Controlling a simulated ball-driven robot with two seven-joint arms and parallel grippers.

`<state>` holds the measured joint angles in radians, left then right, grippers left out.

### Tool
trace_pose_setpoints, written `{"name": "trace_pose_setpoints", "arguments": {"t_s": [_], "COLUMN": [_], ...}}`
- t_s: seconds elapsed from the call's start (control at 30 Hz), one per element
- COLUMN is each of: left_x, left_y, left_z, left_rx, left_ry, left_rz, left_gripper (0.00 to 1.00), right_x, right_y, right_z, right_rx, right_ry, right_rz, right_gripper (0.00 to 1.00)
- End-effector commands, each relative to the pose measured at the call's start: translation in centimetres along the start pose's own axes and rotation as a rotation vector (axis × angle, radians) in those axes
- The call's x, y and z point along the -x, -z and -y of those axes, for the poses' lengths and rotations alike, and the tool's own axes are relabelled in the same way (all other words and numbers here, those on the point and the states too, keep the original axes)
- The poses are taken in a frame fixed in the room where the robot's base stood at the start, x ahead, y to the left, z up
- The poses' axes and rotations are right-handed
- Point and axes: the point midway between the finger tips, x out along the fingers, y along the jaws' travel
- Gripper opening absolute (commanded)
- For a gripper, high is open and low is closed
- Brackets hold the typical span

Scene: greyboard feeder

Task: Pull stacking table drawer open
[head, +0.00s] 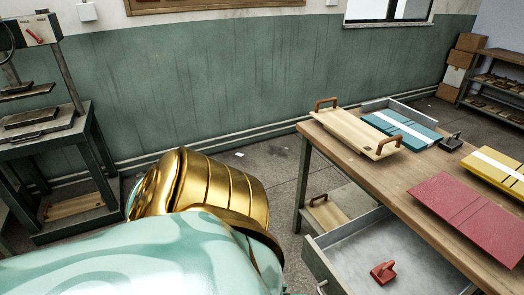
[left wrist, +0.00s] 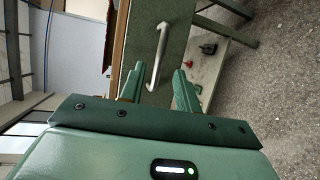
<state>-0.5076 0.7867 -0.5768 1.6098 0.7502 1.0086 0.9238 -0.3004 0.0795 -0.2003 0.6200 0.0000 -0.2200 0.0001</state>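The stacking table (head: 395,165) has a wooden top and stands at the right of the head view. Its grey-green metal drawer (head: 345,262) stands out from under the top, its inside showing. A pale bar handle (head: 322,287) on its front shows at the bottom edge; the handle also shows in the left wrist view (left wrist: 159,50), on the green drawer front (left wrist: 143,35). My left gripper (left wrist: 160,75) is open, with the near end of the handle appearing between its fingers. Contact cannot be told. My left arm hides the gripper in the head view. My right gripper is out of view.
A red object (head: 383,272) lies in the drawer. A wooden tray (head: 350,132), teal boards (head: 402,130), yellow boards (head: 500,170) and red boards (head: 468,215) lie on the table top. A machine on a stand (head: 50,140) is at left. Floor between is open.

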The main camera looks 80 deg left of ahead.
Motion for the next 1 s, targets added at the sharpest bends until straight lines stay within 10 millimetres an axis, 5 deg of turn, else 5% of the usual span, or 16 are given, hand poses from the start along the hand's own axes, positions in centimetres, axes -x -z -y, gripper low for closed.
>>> {"name": "trace_pose_setpoints", "arguments": {"t_s": [0.2,0.4,1.0], "left_x": [6.2,10.1,11.5], "left_y": [0.0,0.0,0.0], "left_z": [-0.1,0.0,0.0], "left_rx": [0.001,0.000,0.001], "left_ry": [0.003,0.002,0.000], "left_rz": [-0.001,-0.001,-0.001], "left_gripper": [0.33,0.33,0.33], "right_x": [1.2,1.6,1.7], "right_y": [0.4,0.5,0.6], "right_z": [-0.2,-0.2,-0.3], "right_rx": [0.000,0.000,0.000], "right_ry": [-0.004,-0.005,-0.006], "right_rz": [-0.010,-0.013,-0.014], "right_gripper": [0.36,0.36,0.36]}}
